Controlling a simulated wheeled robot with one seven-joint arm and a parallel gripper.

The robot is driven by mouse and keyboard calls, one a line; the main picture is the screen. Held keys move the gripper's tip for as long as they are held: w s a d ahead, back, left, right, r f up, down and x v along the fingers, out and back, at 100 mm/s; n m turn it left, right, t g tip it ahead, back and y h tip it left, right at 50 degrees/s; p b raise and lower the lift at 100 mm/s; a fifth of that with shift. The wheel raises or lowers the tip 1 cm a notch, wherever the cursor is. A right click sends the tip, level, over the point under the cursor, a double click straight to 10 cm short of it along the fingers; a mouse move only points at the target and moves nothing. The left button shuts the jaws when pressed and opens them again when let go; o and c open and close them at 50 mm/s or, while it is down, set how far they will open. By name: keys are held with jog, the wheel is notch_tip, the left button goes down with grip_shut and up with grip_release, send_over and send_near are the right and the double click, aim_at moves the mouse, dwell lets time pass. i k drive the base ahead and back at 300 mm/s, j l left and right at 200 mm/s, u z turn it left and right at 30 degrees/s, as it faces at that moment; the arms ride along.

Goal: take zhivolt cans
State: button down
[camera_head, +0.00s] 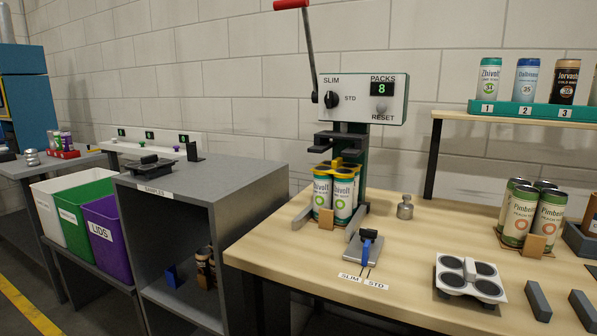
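A group of white-and-green Zhivolt cans (342,198) with yellow tops stands upright on the wooden bench (290,245), under the head of the press. A small tan block (326,219) sits at the front of the group. The rear cans are partly hidden, so I cannot tell how many there are. Another Zhivolt can (489,79), white and green, stands on the green rack (545,110) above the label 1. My gripper is not in view.
The press (361,98) has a raised red-handled lever and a display reading 8. A blue-handled slider (368,240) is in front. Pimbeh-labelled cans (519,215) stand at right, near a white four-cup holder (469,278). A grey cabinet (230,190) stands left.

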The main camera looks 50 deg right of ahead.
aim_at(335, 204)
jog(key=z, duration=1.75)
jog(key=u, duration=1.5)
jog(key=k+l+u, duration=0.2)
jog(key=l, duration=0.3)
jog(key=k+l+u, duration=0.25)
jog(key=l, duration=0.2)
jog(key=k+l+u, duration=0.2)
jog(key=l, duration=0.2)
jog(key=k+l+u, duration=0.2)
jog(key=l, duration=0.2)
jog(key=k, duration=0.05)
